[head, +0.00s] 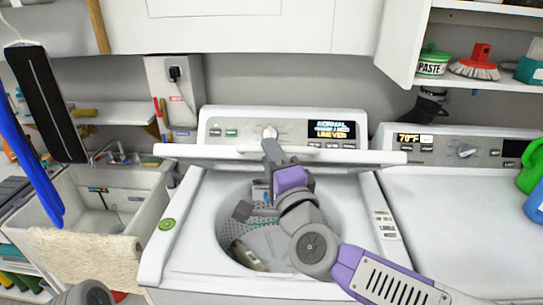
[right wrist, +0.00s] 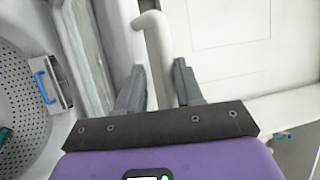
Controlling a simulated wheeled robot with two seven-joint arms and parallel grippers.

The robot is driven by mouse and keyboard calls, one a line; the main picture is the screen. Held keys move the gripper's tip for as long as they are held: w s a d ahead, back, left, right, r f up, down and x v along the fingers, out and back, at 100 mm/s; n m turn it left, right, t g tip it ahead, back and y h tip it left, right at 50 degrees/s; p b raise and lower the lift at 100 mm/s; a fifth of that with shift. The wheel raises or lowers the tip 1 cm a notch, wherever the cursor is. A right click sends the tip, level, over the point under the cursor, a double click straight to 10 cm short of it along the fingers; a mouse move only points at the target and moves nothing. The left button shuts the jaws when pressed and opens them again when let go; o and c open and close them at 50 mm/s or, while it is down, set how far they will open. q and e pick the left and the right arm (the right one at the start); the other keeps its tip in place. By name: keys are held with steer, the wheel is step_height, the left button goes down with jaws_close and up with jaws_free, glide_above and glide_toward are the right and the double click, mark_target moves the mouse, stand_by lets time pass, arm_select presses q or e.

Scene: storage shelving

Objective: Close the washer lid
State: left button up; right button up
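The white washer (head: 185,235) stands in the middle of the head view, with its perforated drum (head: 232,232) uncovered. Its lid (head: 350,157) is raised and shows nearly edge-on in front of the control panel. My right gripper (head: 268,147) reaches over the drum to the middle of the lid. In the right wrist view, my right gripper (right wrist: 158,88) has its fingers apart, with the lid's white curved lip (right wrist: 154,45) between them. I cannot tell whether the fingers touch it. My left gripper is out of view.
A utility sink (head: 140,205) with a beige towel (head: 85,255) is at left. A second white machine (head: 455,210) stands at right, with bottles at its right end. Shelves (head: 490,85) hold a paste tub (head: 433,62) and a red brush (head: 477,62). Cabinets hang above the washer.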

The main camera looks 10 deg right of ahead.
steer(key=shift+d+f, duration=0.1)
steer(key=shift+f, duration=0.1)
steer(key=s+d+f+b, duration=0.1)
steer(key=s+f+b, duration=0.2)
steer(key=s, duration=0.3)
steer(key=shift+s+d+f, duration=0.3)
steer(key=shift+f, duration=0.45)
steer(key=shift+c, duration=0.4)
